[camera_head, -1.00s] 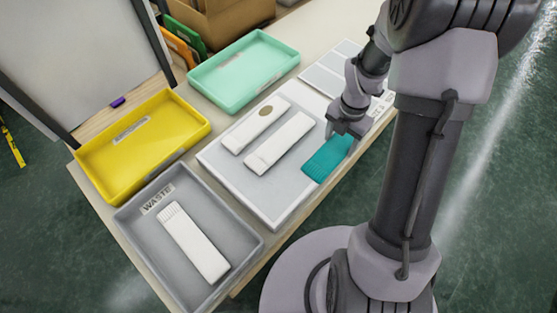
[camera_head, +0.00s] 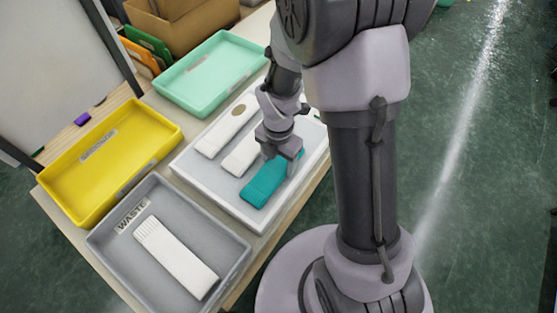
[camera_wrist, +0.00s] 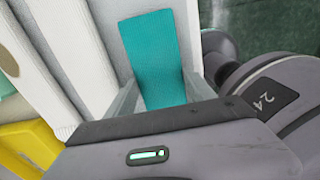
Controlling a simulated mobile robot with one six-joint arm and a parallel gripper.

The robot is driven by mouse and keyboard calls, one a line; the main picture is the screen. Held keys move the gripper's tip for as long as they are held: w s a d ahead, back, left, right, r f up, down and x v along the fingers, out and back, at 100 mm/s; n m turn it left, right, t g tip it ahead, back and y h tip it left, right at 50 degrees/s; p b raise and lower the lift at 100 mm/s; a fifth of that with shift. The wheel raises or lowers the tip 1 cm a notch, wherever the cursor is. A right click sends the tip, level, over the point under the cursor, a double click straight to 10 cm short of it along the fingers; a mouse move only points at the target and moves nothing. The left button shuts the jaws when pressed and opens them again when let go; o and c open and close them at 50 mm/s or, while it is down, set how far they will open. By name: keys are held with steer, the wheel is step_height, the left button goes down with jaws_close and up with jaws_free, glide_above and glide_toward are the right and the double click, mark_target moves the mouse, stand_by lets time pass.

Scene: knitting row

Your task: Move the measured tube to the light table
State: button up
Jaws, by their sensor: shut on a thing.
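The teal knitted tube (camera_head: 262,186) is held at its upper end by my gripper (camera_head: 283,156). In the wrist view the teal tube (camera_wrist: 152,55) lies between the two fingers (camera_wrist: 160,98), which are shut on it. I cannot tell whether the tube touches the surface. Two white tubes lie on the panel to its left, one with a brown spot (camera_head: 237,110) and a plain one (camera_head: 236,162).
A grey waste tray (camera_head: 105,243) holding a white ribbed tube (camera_head: 176,258) stands at the front left. A yellow tray (camera_head: 80,185) and a mint tray (camera_head: 195,85) stand empty along the left and back. A cardboard box (camera_head: 185,25) stands behind.

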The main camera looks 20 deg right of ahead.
steer(key=o, duration=1.4)
steer(key=shift+f, duration=0.1)
step_height(320, 180, up, 12)
steer(key=p, duration=0.5)
step_height(320, 180, up, 5)
steer(key=m+t, duration=0.1)
steer(key=m, duration=0.4)
glide_above(278, 164)
steer(key=s+a+r+m+t, duration=0.1)
steer(key=s+r+m, duration=0.3)
steer(key=m, duration=0.4)
steer(key=s+a+r+m+t+y, duration=0.1)
steer(key=s+r+m, duration=0.3)
steer(key=m, duration=0.4)
steer(key=s+a+r+m+t+y, duration=0.1)
steer(key=s+r+m+t, duration=0.1)
steer(key=s+r+m, duration=0.3)
steer(key=shift+a+r+m+t, duration=0.2)
steer(key=shift+r+m, duration=0.1)
steer(key=shift+m, duration=0.6)
steer(key=shift+a+r+m+t, duration=0.2)
steer(key=shift+r+m, duration=0.05)
steer(key=shift+m, duration=0.65)
steer(key=shift+w+f, duration=0.1)
